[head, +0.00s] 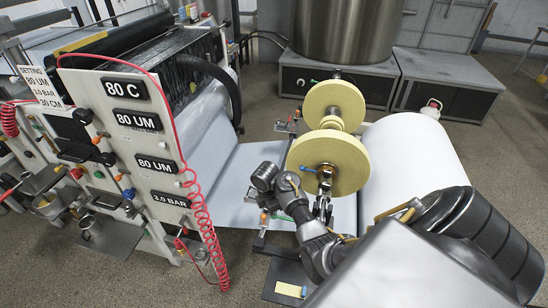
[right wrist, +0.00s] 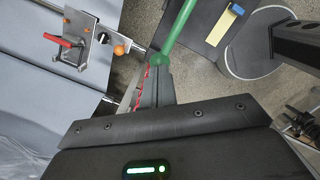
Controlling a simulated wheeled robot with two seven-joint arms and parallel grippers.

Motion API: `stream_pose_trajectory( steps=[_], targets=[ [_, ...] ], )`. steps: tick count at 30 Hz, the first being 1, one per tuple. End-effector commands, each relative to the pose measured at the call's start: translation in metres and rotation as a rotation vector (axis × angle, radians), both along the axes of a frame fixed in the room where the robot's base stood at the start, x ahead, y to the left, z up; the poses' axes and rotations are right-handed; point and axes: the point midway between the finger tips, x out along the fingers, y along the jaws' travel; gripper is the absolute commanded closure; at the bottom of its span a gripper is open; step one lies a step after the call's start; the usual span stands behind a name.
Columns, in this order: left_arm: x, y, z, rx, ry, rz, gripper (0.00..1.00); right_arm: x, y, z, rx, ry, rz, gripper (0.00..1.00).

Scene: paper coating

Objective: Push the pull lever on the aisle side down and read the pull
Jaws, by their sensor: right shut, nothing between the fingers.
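In the right wrist view a green lever (right wrist: 178,28) with a round green end runs down from the top edge. The shut fingers of my right gripper (right wrist: 156,74) are at that round end; I cannot tell whether they touch it. Nothing is between the fingers. In the head view a small green lever (head: 283,217) shows on the near side of the roll stand, beside my right wrist, whose links partly hide this spot. I see no pull reading that I can make out. My left gripper is in neither view.
Yellow discs (head: 328,165) stand above the sheet, with a large white roll (head: 412,160) to the right. A display panel (head: 140,150) reads 80 C, 80 UM, 80 UM, 3.0 BAR. An orange knob (right wrist: 118,50) and red handle (right wrist: 66,41) sit left of the lever.

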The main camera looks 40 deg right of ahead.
Motion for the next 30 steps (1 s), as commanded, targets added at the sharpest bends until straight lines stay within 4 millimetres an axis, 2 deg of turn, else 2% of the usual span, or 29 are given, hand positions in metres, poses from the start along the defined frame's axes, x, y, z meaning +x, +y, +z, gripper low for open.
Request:
stream_pose_trajectory(
  steps=[10,21,27,30],
  targets=[
    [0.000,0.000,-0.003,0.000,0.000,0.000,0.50,-0.001,0.000,-0.007,0.000,0.003,0.001,1.00],
    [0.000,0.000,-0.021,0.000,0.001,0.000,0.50,-0.001,0.000,-0.044,0.000,0.003,0.001,1.00],
    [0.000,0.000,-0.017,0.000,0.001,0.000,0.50,0.000,0.001,-0.040,0.001,0.002,0.001,1.00],
    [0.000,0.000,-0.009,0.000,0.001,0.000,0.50,0.002,0.008,-0.035,0.001,0.002,0.003,1.00]
  ],
)
